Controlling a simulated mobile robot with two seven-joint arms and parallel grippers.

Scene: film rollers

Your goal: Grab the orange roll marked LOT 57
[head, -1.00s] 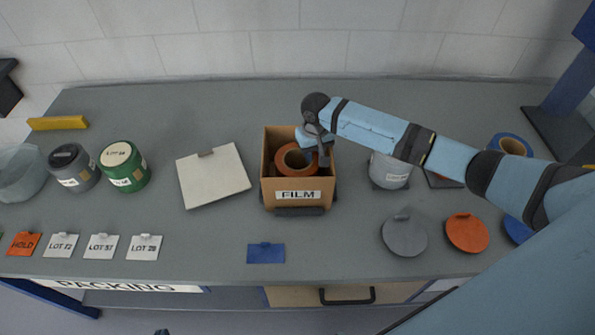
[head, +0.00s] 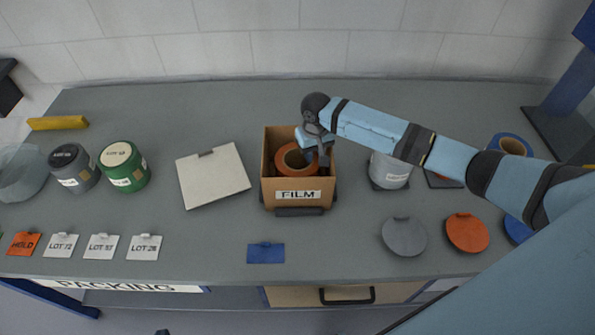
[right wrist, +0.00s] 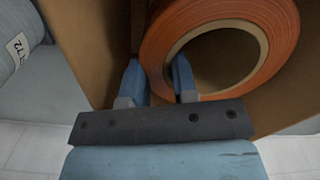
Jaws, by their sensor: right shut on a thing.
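An orange roll (head: 290,160) with a pale core stands inside the open cardboard box marked FILM (head: 266,165). Its lot label is not visible. My right gripper (head: 322,157) reaches into the box from above, at the right side of the roll. In the right wrist view my right gripper (right wrist: 158,82) has one finger outside the orange roll (right wrist: 215,22) and one inside its core. It is shut on the roll's wall. The roll is still within the box's walls. My left gripper does not show.
A grey roll (head: 390,170) stands just right of the box. A white board (head: 213,177) lies to its left, beyond which stand a green roll (head: 122,165) and a grey roll (head: 72,165). Lot cards and coloured lids lie along the front. The counter behind the box is clear.

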